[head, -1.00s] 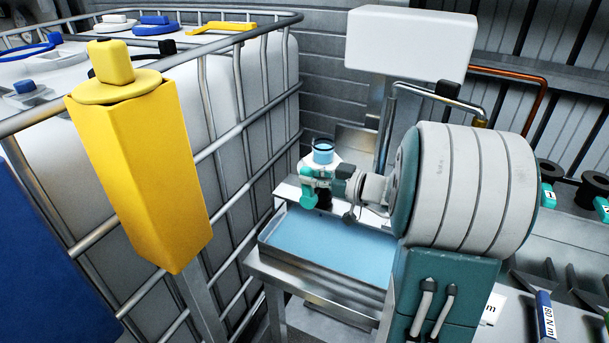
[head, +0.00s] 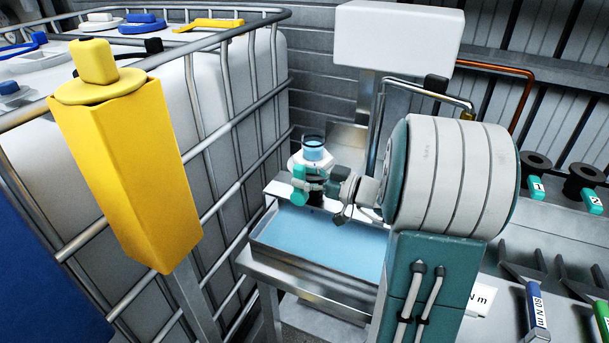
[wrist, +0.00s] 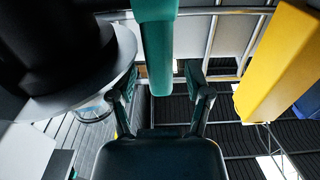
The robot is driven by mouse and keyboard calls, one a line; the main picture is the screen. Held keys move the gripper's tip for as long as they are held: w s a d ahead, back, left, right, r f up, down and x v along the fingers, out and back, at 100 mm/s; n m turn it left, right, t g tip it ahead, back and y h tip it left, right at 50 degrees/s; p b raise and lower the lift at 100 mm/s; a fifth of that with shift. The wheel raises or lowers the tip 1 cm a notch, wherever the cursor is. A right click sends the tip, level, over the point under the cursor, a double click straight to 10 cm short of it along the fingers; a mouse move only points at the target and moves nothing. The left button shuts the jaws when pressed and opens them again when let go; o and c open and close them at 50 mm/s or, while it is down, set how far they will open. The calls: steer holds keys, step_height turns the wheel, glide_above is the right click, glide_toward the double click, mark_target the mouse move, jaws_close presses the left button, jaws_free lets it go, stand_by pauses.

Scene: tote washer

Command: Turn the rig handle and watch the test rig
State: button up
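The test rig stands at the back of a tray of blue water, with a clear cup of blue liquid (head: 313,149) on top. The teal rig handle (head: 299,188) hangs upright at its front left. My gripper (head: 316,184) reaches in from the right at the handle. In the wrist view, the teal handle (wrist: 156,40) runs down between the two fingers of my gripper (wrist: 161,78). The fingers stand apart, with a gap visible at the right one; contact at the left cannot be told. A dark round rig part (wrist: 75,75) fills the upper left there.
A yellow post box (head: 130,170) and a caged white tank (head: 235,110) stand at left. The water tray (head: 325,245) lies below the handle. A white box (head: 400,35) and pipes are behind. Tagged black spools (head: 585,180) and labelled tools (head: 537,315) are at right.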

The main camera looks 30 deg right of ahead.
steer(key=shift+r, duration=0.1)
steer(key=v, duration=0.8)
steer(key=shift+a, duration=0.1)
stand_by(0.4)
